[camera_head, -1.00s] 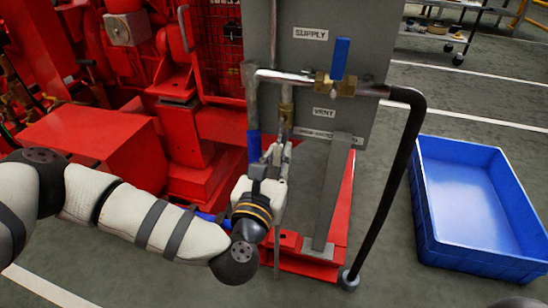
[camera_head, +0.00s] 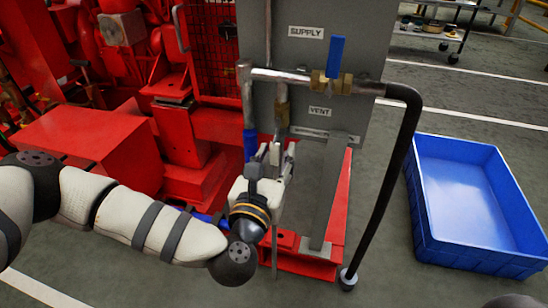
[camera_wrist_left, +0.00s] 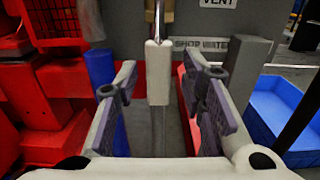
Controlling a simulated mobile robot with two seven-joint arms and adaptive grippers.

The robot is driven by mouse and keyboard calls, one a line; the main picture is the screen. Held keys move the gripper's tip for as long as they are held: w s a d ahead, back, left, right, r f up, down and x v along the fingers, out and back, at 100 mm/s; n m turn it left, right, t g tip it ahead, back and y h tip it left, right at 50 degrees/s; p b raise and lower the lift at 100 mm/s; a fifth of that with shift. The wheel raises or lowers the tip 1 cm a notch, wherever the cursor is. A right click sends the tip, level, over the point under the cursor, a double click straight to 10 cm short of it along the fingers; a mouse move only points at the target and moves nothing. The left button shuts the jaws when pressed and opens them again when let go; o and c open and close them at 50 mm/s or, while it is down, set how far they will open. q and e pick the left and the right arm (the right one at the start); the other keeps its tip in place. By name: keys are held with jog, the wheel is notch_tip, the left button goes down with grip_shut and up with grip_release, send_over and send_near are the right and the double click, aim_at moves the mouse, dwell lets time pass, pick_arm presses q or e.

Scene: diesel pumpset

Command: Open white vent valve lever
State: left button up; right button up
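The white vent valve lever (camera_wrist_left: 158,72) hangs down from its metal stem in the left wrist view. It is between the two spread fingers of my left gripper (camera_wrist_left: 163,100), with a visible gap on each side. The lever is hard to tell apart from the pale fingers there. My right gripper is not in view.
A blue-handled supply valve (camera_head: 336,62) sits above on the pipe. A blue-sleeved pipe (camera_head: 250,145) is close left of my left gripper. A black hose (camera_head: 396,170) runs down at right. A blue crate (camera_head: 432,225) stands on the floor.

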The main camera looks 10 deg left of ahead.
pick_arm(q)
jog(key=s, duration=1.2)
jog(key=shift+a, duration=0.2)
